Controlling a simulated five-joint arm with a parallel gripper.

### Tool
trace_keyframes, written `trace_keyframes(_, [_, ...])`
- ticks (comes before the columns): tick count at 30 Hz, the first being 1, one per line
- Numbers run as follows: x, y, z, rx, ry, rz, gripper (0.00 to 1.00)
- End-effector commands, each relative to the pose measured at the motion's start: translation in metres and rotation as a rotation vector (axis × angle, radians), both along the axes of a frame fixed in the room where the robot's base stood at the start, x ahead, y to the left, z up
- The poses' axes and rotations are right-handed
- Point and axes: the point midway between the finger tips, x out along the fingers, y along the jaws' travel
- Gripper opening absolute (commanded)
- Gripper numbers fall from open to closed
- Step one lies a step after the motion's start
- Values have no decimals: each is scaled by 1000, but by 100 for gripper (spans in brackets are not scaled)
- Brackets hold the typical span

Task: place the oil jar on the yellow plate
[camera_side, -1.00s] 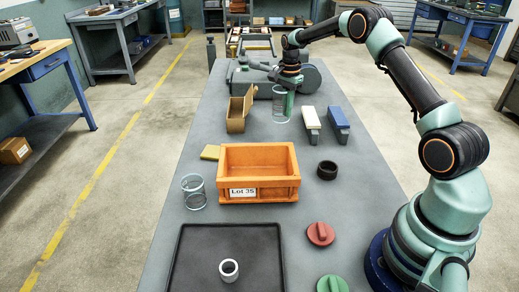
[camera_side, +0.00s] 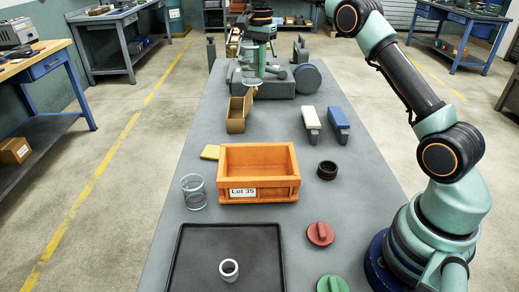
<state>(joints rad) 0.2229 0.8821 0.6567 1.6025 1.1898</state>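My gripper (camera_side: 252,76) is at the far end of the bench, in front of the grinder and behind the open cardboard box. It points down and appears shut on a clear glass jar (camera_side: 252,84), which I take for the oil jar; the box hides its lower part. The fingers are small and hard to make out. The yellow plate (camera_side: 209,152) lies flat on the bench, just behind the left corner of the orange crate. Another clear jar (camera_side: 193,191) stands left of the crate.
The orange crate (camera_side: 258,195) labelled Lot 35 stands mid-bench. The cardboard box (camera_side: 236,122) stands between my gripper and the yellow plate. White (camera_side: 311,120) and blue (camera_side: 338,122) blocks and a black ring (camera_side: 327,170) are on the right. A black tray (camera_side: 195,255) with a white ring is in front.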

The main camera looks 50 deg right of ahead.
Motion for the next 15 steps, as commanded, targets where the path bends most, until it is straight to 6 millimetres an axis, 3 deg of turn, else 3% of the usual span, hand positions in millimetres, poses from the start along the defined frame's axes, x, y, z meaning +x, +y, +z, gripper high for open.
trace_keyframes(1, [6, 24, 1, 0, 0, 49, 0])
trace_keyframes(6, [15, 82, 5, 0, 0, 165, 0])
trace_keyframes(10, [17, 107, 7, 0, -1, 216, 0])
trace_keyframes(15, [17, 117, -2, 0, 3, 236, 0])
